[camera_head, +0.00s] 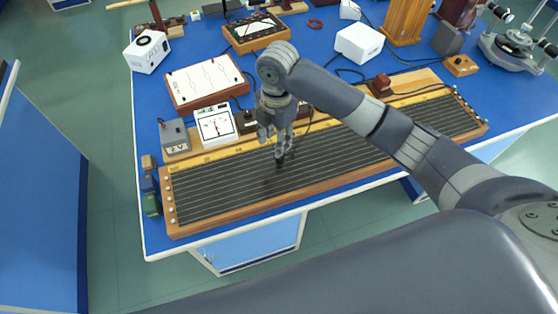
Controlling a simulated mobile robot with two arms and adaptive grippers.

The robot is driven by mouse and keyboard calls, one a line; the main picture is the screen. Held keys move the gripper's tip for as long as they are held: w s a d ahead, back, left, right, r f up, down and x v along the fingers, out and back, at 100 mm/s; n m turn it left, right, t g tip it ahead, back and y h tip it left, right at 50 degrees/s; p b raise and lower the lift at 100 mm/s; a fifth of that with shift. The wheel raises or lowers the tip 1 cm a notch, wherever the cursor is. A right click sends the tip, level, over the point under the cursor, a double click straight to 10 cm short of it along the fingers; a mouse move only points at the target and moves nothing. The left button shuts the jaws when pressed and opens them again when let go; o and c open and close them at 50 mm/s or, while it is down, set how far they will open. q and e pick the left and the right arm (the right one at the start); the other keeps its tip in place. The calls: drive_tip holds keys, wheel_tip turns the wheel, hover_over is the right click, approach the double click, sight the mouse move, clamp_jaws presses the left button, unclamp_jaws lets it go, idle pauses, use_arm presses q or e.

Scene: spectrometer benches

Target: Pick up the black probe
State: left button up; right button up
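The black probe (280,160) is a small dark piece just below my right gripper (279,148), over the wires of the long board (320,165). My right gripper points down, with its fingertips at the probe's upper part. Whether the fingers are closed on the probe or only around it is too small to tell. It is also unclear whether the probe touches the wires. My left gripper is not in view.
A white-faced meter (214,125) and a grey box (175,137) stand behind the board's left end. A white panel (206,82) and a white box (359,43) stand farther back. Cables lie behind the board. The blue table's front edge is clear.

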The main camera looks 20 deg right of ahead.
drive_tip(key=w+d+r, duration=0.1)
drive_tip(key=p, duration=0.1)
hover_over(279, 160)
drive_tip(key=w, duration=0.2)
drive_tip(key=shift+n, duration=0.4)
drive_tip(key=f, duration=0.4)
drive_tip(key=shift+d+f, duration=0.25)
drive_tip(key=shift+f, duration=0.1)
drive_tip(key=f+p, duration=0.1)
drive_tip(key=f, duration=0.1)
drive_tip(key=s+f+p, duration=0.1)
drive_tip(key=f, duration=0.2)
drive_tip(key=shift+f, duration=0.25)
clamp_jaws()
